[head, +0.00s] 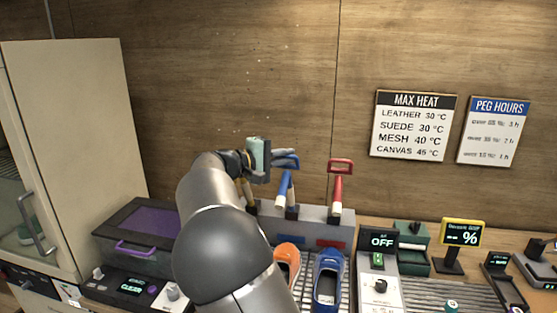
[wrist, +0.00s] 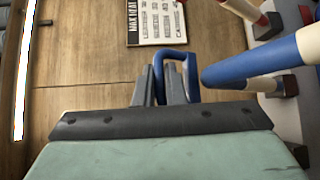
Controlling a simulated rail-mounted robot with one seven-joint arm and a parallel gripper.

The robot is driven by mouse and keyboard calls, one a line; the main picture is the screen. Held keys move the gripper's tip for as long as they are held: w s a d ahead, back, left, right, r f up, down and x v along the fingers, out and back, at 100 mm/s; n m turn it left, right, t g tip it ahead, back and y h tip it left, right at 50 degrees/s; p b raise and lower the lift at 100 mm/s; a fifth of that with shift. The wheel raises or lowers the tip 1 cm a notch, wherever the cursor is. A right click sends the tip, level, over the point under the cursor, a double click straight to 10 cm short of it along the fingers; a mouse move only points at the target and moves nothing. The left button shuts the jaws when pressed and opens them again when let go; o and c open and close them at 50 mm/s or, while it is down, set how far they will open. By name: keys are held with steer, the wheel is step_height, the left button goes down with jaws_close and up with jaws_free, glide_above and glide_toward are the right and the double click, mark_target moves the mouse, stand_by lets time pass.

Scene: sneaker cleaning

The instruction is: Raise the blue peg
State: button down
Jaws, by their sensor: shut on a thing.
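The blue peg (head: 284,184) stands in the grey peg block (head: 312,224) in the head view, slightly tilted, with a blue and white shaft. My gripper (head: 287,158) is at its top, reaching in from the left. In the wrist view the peg's blue loop handle (wrist: 176,54) is at the fingertips of my gripper (wrist: 163,84), which is shut on it. The blue and white shaft (wrist: 262,59) runs off to the right there. The fingers hide part of the handle, and the peg's lower end is hidden in the block.
A red peg (head: 337,185) stands right of the blue one. An orange shoe (head: 287,258) and a blue shoe (head: 328,275) are in front of the block. A purple-topped box (head: 145,224) is at left. The wall above the pegs is clear.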

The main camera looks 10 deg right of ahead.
steer(key=shift+d+r, duration=0.3)
steer(key=c, duration=1.7)
jaws_free()
steer(key=shift+w, duration=0.1)
steer(key=shift+o, duration=0.9)
steer(key=shift+w+d+f, duration=0.1)
steer(key=shift+w+d, duration=0.05)
steer(key=shift+d, duration=0.1)
steer(key=shift+a+f, duration=0.15)
steer(key=shift+a, duration=0.25)
steer(key=b+v, duration=0.4)
steer(key=v, duration=1.3)
